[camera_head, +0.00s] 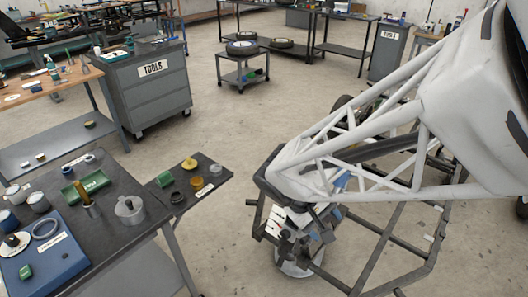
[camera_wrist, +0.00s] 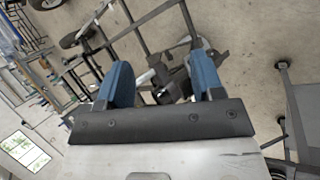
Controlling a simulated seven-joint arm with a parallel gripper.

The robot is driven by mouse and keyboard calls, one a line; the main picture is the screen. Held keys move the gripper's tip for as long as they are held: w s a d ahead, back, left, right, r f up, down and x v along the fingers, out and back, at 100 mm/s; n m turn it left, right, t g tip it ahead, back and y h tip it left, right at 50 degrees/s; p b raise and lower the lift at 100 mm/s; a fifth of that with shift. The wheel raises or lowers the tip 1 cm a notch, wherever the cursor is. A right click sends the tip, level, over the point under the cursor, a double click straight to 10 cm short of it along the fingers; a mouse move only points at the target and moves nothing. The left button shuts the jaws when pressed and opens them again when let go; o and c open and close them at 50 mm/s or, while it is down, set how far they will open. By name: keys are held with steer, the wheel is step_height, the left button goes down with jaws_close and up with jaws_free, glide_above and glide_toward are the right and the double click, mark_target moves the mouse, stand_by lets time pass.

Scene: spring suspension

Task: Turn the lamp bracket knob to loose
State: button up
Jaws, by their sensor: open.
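My gripper (camera_wrist: 160,62) shows in the wrist view as two blue fingers spread wide apart on a dark crossbar. It is open, with nothing held between the fingers. Beyond the gap is a dark fitting (camera_wrist: 172,86) on a black tube frame (camera_wrist: 142,45), with a pale short rod beside it. I cannot tell for sure which part is the lamp bracket knob, or whether it is tight or loose. Fingers and crossbar hide part of the fitting. In the head view, the frame (camera_head: 423,268) stands at the lower right, and a large pale truss hides much of it.
A small side shelf (camera_head: 215,180) holds yellow and dark parts. A grey tool cabinet (camera_head: 150,98) stands behind.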

steer(key=w+a+f+n+t+h, duration=0.2)
steer(key=w+a+f+n+h, duration=0.1)
steer(key=f, duration=0.3)
steer(key=w+a+f+n+t+h, duration=0.2)
steer(key=w+a+f+n, duration=0.1)
steer(key=f+n, duration=0.15)
steer(key=n+t, duration=0.6)
glide_toward(282, 237)
steer(key=shift+m+x, duration=0.25)
steer(key=shift+x, duration=0.5)
steer(key=shift+w+d+r, duration=0.1)
steer(key=shift+w+d, duration=0.05)
steer(key=shift+x, duration=3.75)
steer(key=shift+c, duration=0.2)
steer(key=c, duration=0.9)
